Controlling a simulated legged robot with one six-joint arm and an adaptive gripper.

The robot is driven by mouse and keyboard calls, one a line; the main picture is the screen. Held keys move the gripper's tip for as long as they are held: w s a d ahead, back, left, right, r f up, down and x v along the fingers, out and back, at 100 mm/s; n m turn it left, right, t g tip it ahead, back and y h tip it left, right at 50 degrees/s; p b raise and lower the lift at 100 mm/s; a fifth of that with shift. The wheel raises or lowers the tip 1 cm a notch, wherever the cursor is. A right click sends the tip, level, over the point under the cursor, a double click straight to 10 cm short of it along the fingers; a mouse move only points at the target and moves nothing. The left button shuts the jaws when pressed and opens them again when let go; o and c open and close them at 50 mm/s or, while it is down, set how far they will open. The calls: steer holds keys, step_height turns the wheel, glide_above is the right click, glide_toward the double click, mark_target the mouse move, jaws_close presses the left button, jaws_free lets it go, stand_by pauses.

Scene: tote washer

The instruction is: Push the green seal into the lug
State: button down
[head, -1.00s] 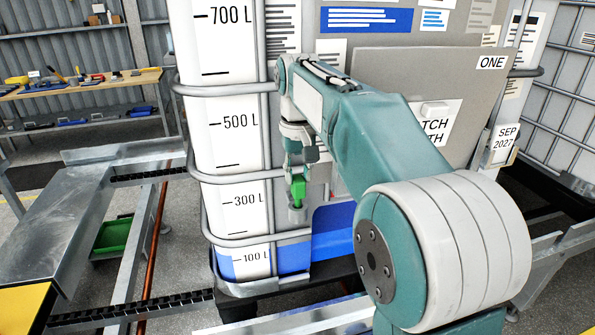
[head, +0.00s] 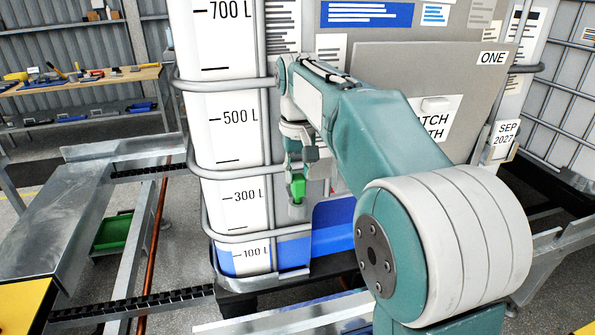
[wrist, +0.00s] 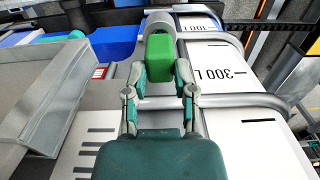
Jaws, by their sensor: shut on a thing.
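The green seal (head: 298,187) is a small bright green block, held upright just above a grey lug (head: 297,212) on the front of the tote. My gripper (wrist: 161,72) is shut on the seal (wrist: 159,54), with one finger on each side of it. In the wrist view the seal's far end meets the rounded grey lug (wrist: 160,22), or overlaps it in the picture. I cannot tell how far the seal is inside the lug, because its far end is hidden.
The white tote (head: 228,130) with litre marks and grey cage bars stands left of my gripper. A grey panel marked ONE (head: 450,65) is to the right, behind my arm. A roller conveyor frame (head: 135,235) and a workbench (head: 80,82) lie further left.

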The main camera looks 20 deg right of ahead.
steer(key=shift+f, duration=0.95)
stand_by(1.7)
steer(key=shift+c, duration=1.8)
jaws_free()
steer(key=o, duration=0.4)
steer(key=shift+c, duration=0.2)
steer(key=shift+r, duration=3.5)
